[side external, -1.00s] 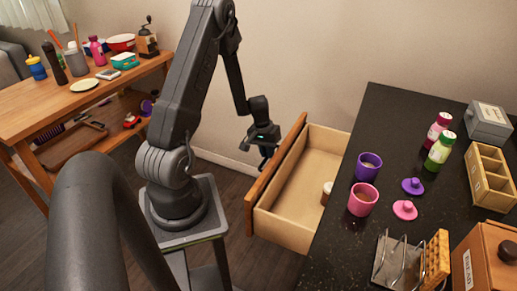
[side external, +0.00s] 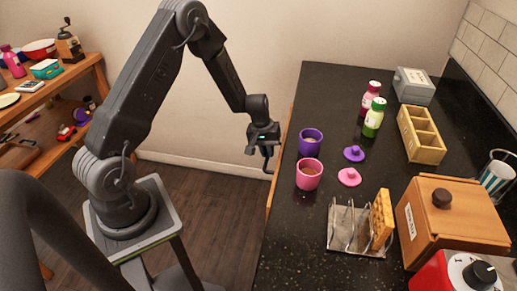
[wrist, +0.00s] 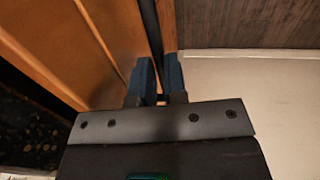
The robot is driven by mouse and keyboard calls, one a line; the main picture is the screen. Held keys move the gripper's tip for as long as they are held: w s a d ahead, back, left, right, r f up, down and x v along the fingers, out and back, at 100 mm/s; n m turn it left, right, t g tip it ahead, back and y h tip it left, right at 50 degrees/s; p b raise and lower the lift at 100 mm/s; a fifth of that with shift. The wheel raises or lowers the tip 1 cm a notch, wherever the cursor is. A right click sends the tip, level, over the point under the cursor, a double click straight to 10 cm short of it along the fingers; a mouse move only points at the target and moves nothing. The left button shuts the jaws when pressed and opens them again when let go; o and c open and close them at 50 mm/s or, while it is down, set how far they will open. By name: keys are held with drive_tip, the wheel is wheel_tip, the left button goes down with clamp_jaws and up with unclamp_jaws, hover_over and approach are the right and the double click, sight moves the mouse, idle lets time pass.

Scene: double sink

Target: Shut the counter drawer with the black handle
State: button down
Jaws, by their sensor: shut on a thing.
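The drawer's wooden front (side external: 272,196) shows in the side view as a thin strip along the left edge of the black counter, and no drawer interior is visible. It looks flush or nearly flush; a small gap cannot be ruled out. In the wrist view the orange-brown wood face (wrist: 112,32) fills the upper left. My gripper (side external: 267,153) is at the drawer front, below the counter top. In the wrist view its blue fingertips (wrist: 159,80) are closed around the black handle (wrist: 152,35), a dark bar running up between them.
The dark speckled counter (side external: 290,235) carries a purple cup (side external: 311,143), a pink cup (side external: 309,175), two lids, two bottles, a toast rack (side external: 350,228) and a wooden bread box (side external: 450,222). The floor (side external: 205,205) left of the drawer front is clear.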

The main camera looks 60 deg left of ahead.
drive_tip(key=shift+w+d, duration=0.1)
drive_tip(key=c, duration=1.2)
unclamp_jaws()
drive_tip(key=shift+o, duration=0.2)
wheel_tip(320, 180, up, 14)
drive_tip(key=s+a, duration=0.2)
drive_tip(key=shift+f, duration=0.2)
